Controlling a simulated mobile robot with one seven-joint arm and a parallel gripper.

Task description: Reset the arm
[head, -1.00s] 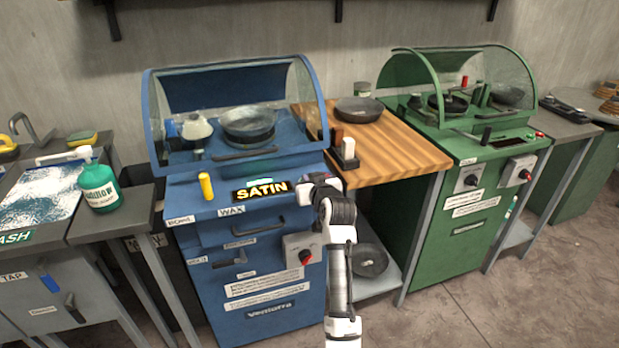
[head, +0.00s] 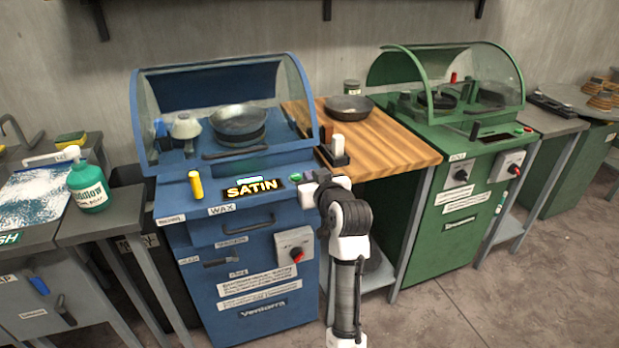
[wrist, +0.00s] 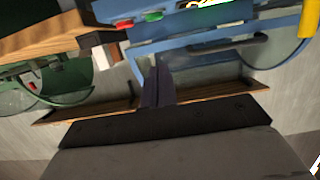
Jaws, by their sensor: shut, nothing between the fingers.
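My arm rises from the bottom of the head view. Its end, my gripper (head: 303,189), is in front of the right part of the blue machine (head: 260,235), near the SATIN label (head: 252,189). The wrist view shows the two dark fingers of my gripper (wrist: 157,72) shut together with nothing between them. In that view the scene is turned over, with the blue machine's front (wrist: 190,30) at the top. I cannot tell from the head view how far the gripper is from the machine.
A bowl (head: 238,120) sits under the blue machine's clear hood. A wooden table (head: 385,150) with a dark bowl (head: 349,106) stands right of it, then a green machine (head: 465,205). A green bottle (head: 88,187) stands on the left bench. Floor (head: 440,315) is bare at lower right.

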